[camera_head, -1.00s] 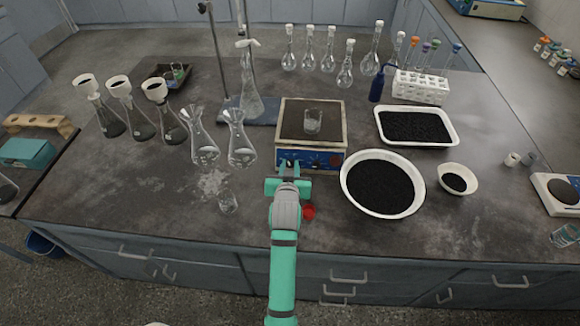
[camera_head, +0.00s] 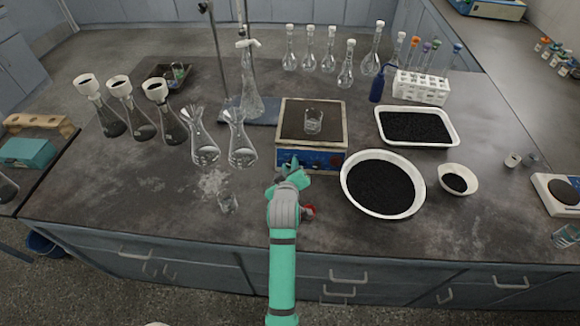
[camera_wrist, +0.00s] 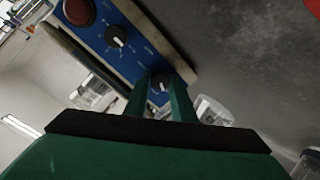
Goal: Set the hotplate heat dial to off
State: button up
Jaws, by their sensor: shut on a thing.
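The hotplate (camera_head: 340,128) stands mid-bench with a square top and a blue front panel. My gripper (camera_head: 290,170) is at the left part of this panel, rolled at a slant. In the wrist view the tilted blue panel (camera_wrist: 88,52) shows a black dial with a white pointer (camera_wrist: 117,37) and a round red part (camera_wrist: 79,12). A second black dial (camera_wrist: 160,85) sits between the fingers of my gripper (camera_wrist: 163,78), which are shut on it. Its pale pointer shows only partly. The small panel lettering is too blurred to read.
A glass beaker (camera_head: 313,121) stands on the hotplate. A round white bowl of black grains (camera_head: 347,190) is close on the right. Conical flasks (camera_head: 241,150) stand on the left. A small glass (camera_head: 228,203) and a red object (camera_head: 309,210) lie near my arm.

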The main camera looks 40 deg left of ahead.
jog(key=shift+n, duration=0.8)
jog(key=o, duration=1.1)
jog(key=shift+a, duration=0.1)
jog(key=shift+c, duration=0.2)
jog(key=shift+s, duration=0.15)
jog(key=v, duration=1)
jog(key=shift+s+d, duration=0.2)
jog(key=shift+s, duration=0.1)
